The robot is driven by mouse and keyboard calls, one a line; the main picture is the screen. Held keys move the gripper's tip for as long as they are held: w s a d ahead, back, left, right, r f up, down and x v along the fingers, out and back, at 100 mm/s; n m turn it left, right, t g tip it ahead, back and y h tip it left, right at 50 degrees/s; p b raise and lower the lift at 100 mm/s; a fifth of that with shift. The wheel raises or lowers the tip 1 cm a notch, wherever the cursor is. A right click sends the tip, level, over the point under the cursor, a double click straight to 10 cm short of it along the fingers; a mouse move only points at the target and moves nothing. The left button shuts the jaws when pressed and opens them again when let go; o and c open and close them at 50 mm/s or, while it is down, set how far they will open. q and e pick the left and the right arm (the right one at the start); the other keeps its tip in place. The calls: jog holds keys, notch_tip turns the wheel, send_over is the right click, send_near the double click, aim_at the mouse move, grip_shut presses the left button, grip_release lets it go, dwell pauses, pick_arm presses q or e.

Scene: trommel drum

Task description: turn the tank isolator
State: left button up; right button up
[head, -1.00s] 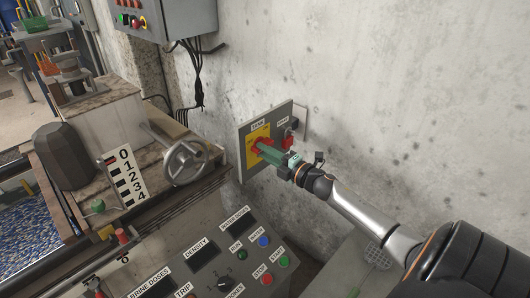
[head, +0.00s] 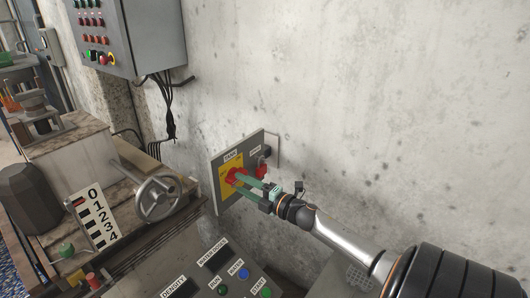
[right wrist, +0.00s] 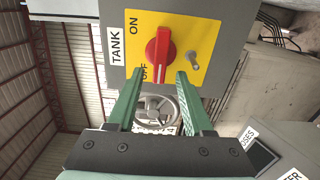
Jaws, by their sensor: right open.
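The tank isolator is a red rotary handle (head: 236,174) on a yellow plate, on a grey panel fixed to the wall. In the right wrist view the red handle (right wrist: 160,52) sits beside the words TANK, ON and OFF, the white-marked end near OFF. A small metal pin (right wrist: 194,60) sticks out beside it. My right gripper (head: 243,181) is open, with its green fingers pointing at the handle. In the right wrist view its fingertips (right wrist: 158,78) are spread on either side of the handle's lower end; I cannot tell whether they touch it. My left gripper is out of view.
A small red item (head: 261,171) hangs on the panel just right of the isolator. A handwheel (head: 158,195) stands to the left, beside a numbered scale (head: 97,218). A button console (head: 215,275) lies below. A control cabinet (head: 125,35) hangs above; bare wall fills the right.

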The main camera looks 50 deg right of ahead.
jog(key=s+p, duration=0.1)
jog(key=s, duration=0.9)
jog(key=shift+s+d, duration=0.25)
jog(key=shift+d, duration=0.15)
